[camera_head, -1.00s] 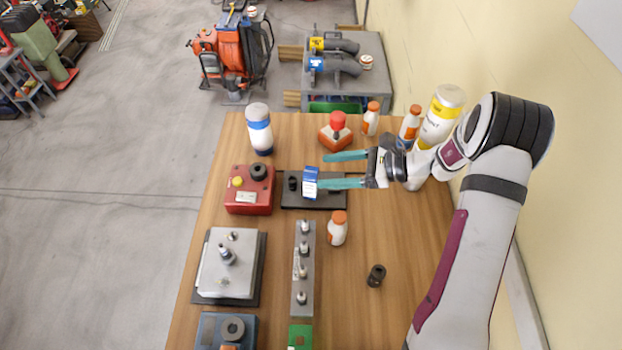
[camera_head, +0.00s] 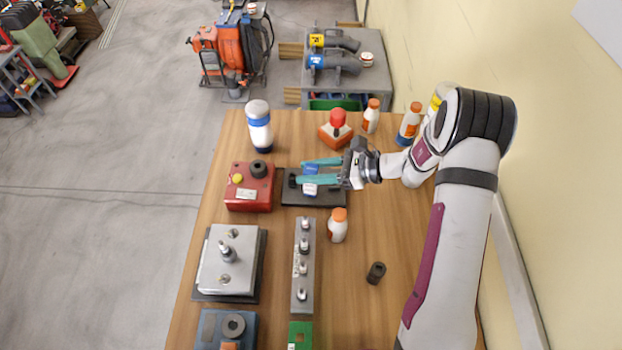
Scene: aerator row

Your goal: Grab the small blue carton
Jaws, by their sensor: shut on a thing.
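The small blue carton (camera_head: 310,189), blue and white, is at the dark grey plate (camera_head: 330,201) in the upper middle of the table. My gripper (camera_head: 303,171) reaches in from the right with its two teal fingers on either side of the carton and is shut on it. The fingers cover part of the carton. I cannot tell whether the carton still touches the plate.
A red box (camera_head: 248,196) with a black knob stands left of the plate. A white and orange bottle (camera_head: 338,227) is just below it. An orange block with a red knob (camera_head: 336,131) is above. The wooden table (camera_head: 385,235) is mostly clear at right.

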